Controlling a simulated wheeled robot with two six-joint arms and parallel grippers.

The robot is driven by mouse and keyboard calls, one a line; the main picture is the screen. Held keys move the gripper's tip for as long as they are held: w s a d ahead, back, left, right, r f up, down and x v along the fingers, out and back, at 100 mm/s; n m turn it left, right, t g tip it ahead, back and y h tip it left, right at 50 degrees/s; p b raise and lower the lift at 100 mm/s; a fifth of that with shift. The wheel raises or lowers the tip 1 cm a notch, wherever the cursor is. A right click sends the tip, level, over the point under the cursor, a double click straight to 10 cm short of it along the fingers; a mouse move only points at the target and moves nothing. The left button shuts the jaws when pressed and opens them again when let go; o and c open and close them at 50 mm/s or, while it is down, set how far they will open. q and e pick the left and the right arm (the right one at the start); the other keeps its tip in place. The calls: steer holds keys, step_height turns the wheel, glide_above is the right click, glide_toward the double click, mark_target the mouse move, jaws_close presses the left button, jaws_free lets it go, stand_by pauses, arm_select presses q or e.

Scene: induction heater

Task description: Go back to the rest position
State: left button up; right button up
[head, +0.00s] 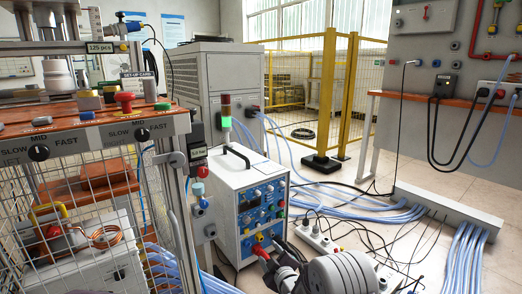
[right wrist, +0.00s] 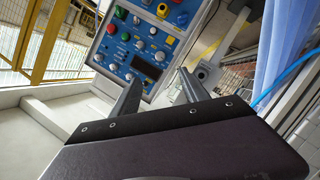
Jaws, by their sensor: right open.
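My right gripper (head: 275,262) is low in the middle of the head view, in front of the lower part of a white heater unit (head: 226,196) with a blue control panel (head: 262,207). In the right wrist view its two dark fingers (right wrist: 160,75) are spread apart with nothing between them. The blue panel (right wrist: 126,42), with its knobs, buttons and dark display, lies beyond the fingertips. I cannot tell the exact gap between fingers and panel. My left gripper is in neither view.
A wire-mesh cage station (head: 75,165) with knobs and a copper coil (head: 105,236) stands at left. A grey cabinet (head: 208,85) and yellow fence (head: 329,95) are behind. Blue hoses (head: 467,255), black cables and a power strip (head: 313,237) lie on the floor at right.

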step_height(320, 180, up, 14)
steer(key=w+d+t+p, duration=0.1)
steer(key=w+d+p, duration=0.15)
steer(key=p, duration=0.25)
steer(key=s+d+r+m+g+h+p, duration=0.1)
steer(key=s+d+r+m+h+p, duration=0.1)
steer(key=s+d+r+p, duration=0.45)
steer(key=s+d+r+m+g+h+p, duration=0.1)
steer(key=s+d+r+m+p, duration=0.15)
steer(key=r+p, duration=0.6)
steer(key=s+d+f+m+g, duration=0.1)
steer(key=s+f+m+g, duration=0.25)
steer(key=s, duration=0.55)
steer(key=s+d+f+m+g+h, duration=0.15)
steer(key=s+f+g, duration=0.25)
steer(key=s, duration=0.5)
steer(key=s+d+f+m+g, duration=0.1)
steer(key=s+f+m+g, duration=0.25)
steer(key=s, duration=0.55)
step_height(320, 180, up, 38)
steer(key=g+p, duration=0.1)
steer(key=p, duration=3.6)
steer(key=shift+s+a+f+p, duration=0.2)
steer(key=shift+s+p, duration=0.1)
steer(key=shift+s, duration=0.15)
steer(key=shift+r, duration=0.1)
